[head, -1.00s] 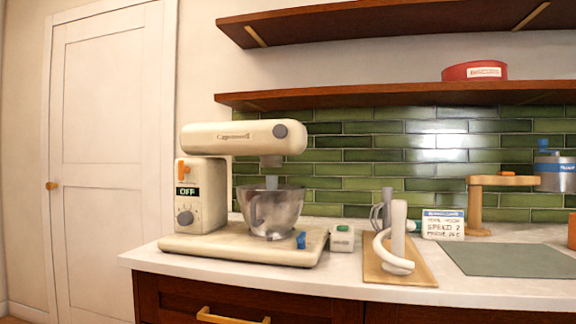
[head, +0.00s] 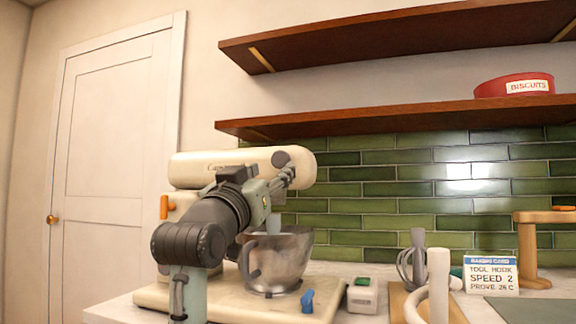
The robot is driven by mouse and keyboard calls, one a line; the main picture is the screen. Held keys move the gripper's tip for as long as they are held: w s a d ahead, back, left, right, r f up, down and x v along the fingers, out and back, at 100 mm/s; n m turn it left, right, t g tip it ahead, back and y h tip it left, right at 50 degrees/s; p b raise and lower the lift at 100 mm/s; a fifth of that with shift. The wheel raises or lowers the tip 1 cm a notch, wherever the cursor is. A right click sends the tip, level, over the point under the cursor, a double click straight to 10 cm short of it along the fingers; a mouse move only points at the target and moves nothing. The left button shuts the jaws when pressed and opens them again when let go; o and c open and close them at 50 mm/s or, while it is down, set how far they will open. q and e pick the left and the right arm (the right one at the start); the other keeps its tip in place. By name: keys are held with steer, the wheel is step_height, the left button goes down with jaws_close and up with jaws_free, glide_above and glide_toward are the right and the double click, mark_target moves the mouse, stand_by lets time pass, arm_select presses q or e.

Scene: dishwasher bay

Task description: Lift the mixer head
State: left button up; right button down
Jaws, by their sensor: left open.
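The cream stand mixer stands on the counter at centre left in the head view. Its mixer head (head: 190,167) is level, lowered over the metal bowl (head: 279,262). My left arm comes up from the bottom in front of the mixer and hides most of its column and display. My left gripper (head: 290,172) is open, at the right front end of the mixer head, near the grey round knob (head: 281,158). I cannot tell whether it touches the head. An orange lever (head: 165,207) shows at the column's left. My right gripper is not in view.
A blue clip-like piece (head: 307,300) sits on the mixer base (head: 150,297). To the right are a small white box (head: 362,295), a wooden board with whisk and hook (head: 457,310), and a baking card (head: 491,275). A shelf (head: 400,113) hangs above.

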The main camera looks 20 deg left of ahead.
mark_target(279, 161)
arm_select(q)
steer(key=shift+w+r, duration=0.35)
steer(key=shift+w, duration=0.05)
steer(key=p+x, duration=0.1)
steer(key=x, duration=0.3)
steer(key=shift+w+r, duration=0.2)
steer(key=shift+w, duration=0.1)
steer(key=shift+w+r, duration=0.15)
steer(key=shift+w, duration=0.5)
steer(key=c, duration=0.9)
steer(key=shift+c, duration=1.3)
jaws_close()
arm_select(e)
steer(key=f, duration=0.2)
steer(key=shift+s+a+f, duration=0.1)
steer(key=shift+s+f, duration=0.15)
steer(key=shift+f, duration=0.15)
